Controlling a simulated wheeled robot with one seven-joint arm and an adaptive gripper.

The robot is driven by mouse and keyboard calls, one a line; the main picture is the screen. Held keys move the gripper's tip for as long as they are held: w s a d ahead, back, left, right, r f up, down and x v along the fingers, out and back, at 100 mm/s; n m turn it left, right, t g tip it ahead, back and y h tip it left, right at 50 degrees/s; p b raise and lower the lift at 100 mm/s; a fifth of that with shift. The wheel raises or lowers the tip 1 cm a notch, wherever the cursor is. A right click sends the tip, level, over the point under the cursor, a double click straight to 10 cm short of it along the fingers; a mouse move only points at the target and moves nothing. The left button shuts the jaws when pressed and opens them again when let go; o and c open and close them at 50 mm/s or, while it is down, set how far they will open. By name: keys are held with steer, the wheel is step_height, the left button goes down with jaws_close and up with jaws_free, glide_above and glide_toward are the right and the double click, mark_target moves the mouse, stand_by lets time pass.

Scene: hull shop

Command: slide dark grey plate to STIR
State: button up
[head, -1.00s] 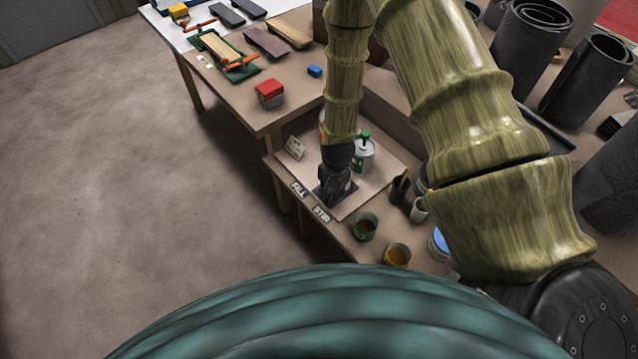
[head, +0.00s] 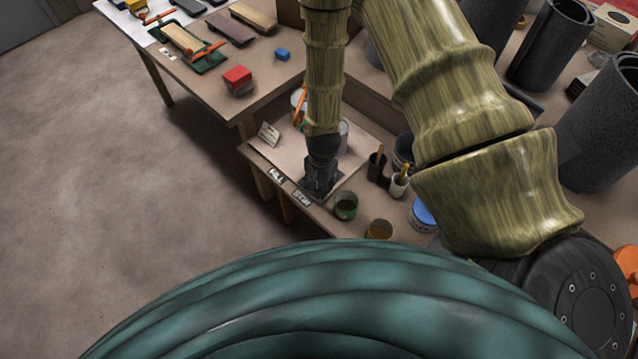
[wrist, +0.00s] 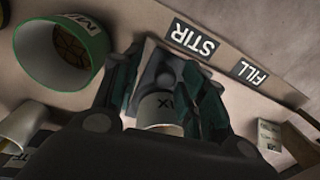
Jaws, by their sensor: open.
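The dark grey plate (head: 334,179) lies on the low bench, mostly hidden under my gripper in the head view. In the wrist view the plate (wrist: 150,62) shows between and beyond my fingers, close beside the STIR label (wrist: 193,41). The STIR label (head: 301,198) is at the bench's front edge, with the FILL label (head: 277,176) to its left. My gripper (head: 318,186) points down at the plate. Whether the fingers touch anything is unclear.
A green can (head: 346,206) and an amber-filled pot (head: 379,229) stand right of the plate. Dark and white cups with tools (head: 398,186) are behind them. A small card (head: 268,134) stands at the back left. The floor (head: 120,190) at left is clear.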

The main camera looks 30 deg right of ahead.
steer(key=shift+w+r, duration=0.1)
step_height(320, 180, up, 12)
steer(key=shift+s+d, duration=0.15)
steer(key=shift+s, duration=0.2)
stand_by(0.4)
stand_by(0.5)
